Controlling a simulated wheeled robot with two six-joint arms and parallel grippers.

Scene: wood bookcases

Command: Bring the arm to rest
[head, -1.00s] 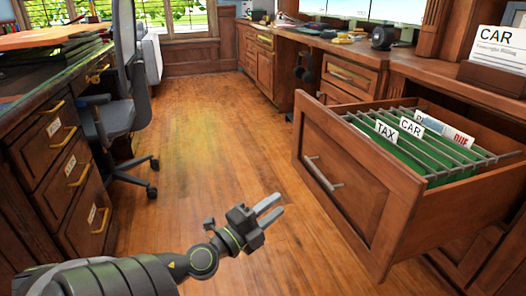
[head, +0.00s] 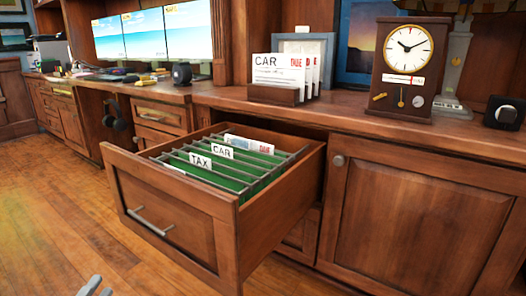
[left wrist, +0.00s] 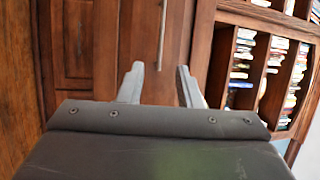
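My left gripper (head: 97,287) shows only as pale fingertips at the bottom left edge of the head view. The rest of my left arm is out of that picture. In the left wrist view the gripper (left wrist: 160,86) is open, with its two fingers apart and nothing between them. It points toward a brown wood panel with a long metal handle (left wrist: 163,35). In the head view the gripper is apart from the open file drawer (head: 165,215), over the floor side. My right gripper is in neither view.
The drawer juts out, holding hanging files (head: 215,170). The wood counter (head: 345,108) above bears a letter holder (head: 272,94) and a clock (head: 402,70). Bookshelves (left wrist: 245,60) stand at right in the left wrist view. Wood floor (head: 50,200) is clear at left.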

